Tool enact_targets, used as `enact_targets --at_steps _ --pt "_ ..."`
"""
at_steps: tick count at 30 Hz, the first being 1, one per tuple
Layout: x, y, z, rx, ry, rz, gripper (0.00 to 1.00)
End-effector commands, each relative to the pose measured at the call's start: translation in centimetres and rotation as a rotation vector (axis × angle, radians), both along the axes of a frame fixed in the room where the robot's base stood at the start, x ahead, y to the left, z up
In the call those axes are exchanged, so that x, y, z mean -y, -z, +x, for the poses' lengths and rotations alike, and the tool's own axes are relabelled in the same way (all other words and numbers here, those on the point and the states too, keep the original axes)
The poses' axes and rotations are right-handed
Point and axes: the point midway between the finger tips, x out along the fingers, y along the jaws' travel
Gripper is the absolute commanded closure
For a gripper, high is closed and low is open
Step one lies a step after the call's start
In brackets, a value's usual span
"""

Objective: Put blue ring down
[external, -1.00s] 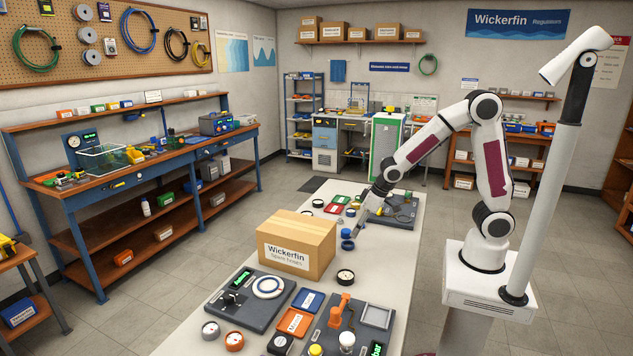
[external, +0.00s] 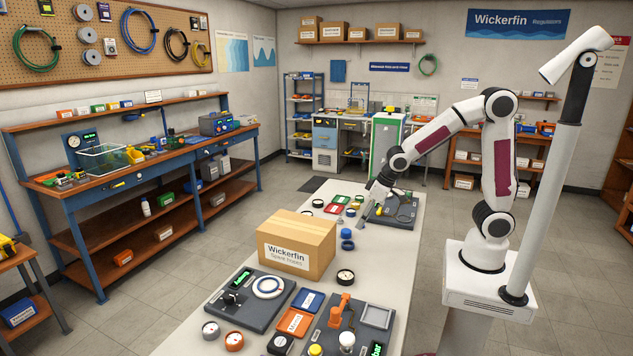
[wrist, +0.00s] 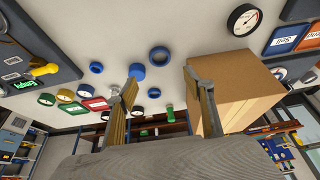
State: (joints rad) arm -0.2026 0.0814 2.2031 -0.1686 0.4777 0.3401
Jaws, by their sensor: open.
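My gripper (external: 364,215) is open and empty above the bench near its far half. In the wrist view its two fingers (wrist: 163,72) stand apart. A dark blue ring (external: 347,245) lies flat on the bench to the right of the cardboard box; it also shows in the wrist view (wrist: 159,50), just beyond the gap between the fingertips. A brighter blue round piece (external: 346,233) sits right behind it, and in the wrist view this piece (wrist: 136,71) is partly hidden by the left finger. Another small blue ring-like piece (wrist: 97,67) lies further left.
The cardboard box (external: 295,245) stands beside the rings, close to the right finger in the wrist view. Red and green cards (external: 334,208) and a dark panel (external: 402,212) are at the far end.

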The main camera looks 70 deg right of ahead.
Motion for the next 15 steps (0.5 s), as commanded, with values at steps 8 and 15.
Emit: enact_targets --at_steps 8,15 --pt "0.01 0.02 0.0 0.0 0.0 0.0 0.48" --pt "0.4 -0.66 -0.53 0.004 0.002 0.0 0.48"
